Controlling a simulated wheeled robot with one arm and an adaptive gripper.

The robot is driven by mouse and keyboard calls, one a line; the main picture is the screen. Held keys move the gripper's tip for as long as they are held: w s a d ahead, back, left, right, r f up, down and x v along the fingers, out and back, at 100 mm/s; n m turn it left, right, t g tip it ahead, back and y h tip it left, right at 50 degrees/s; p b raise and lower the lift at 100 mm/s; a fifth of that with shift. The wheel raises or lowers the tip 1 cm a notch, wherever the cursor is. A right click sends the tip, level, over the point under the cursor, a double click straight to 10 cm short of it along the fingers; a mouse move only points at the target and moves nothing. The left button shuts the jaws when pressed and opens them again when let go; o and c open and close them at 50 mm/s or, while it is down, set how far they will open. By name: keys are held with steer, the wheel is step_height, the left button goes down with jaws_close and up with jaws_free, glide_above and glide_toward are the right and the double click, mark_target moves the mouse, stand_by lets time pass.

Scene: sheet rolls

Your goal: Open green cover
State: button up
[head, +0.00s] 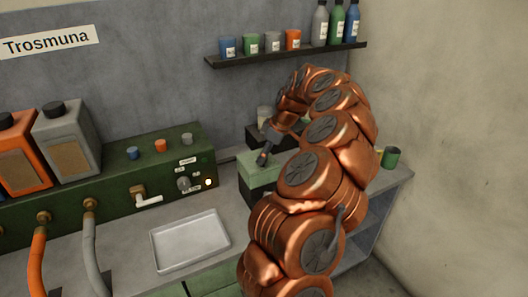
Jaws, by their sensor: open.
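The green cover (257,174) is a pale green top on a small box standing on the bench, right of the dark green machine. It looks closed, with its right part hidden by my arm.
A white tray (190,243) lies on the bench in front. The dark green machine (110,182) has a tap and knobs. A shelf (287,55) holds cups and bottles. A green cup (390,157) stands near the bench's right end.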

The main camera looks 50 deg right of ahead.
steer(key=shift+w+f, duration=0.25)
steer(key=shift+f, duration=0.35)
steer(key=shift+a, duration=0.1)
jaws_close()
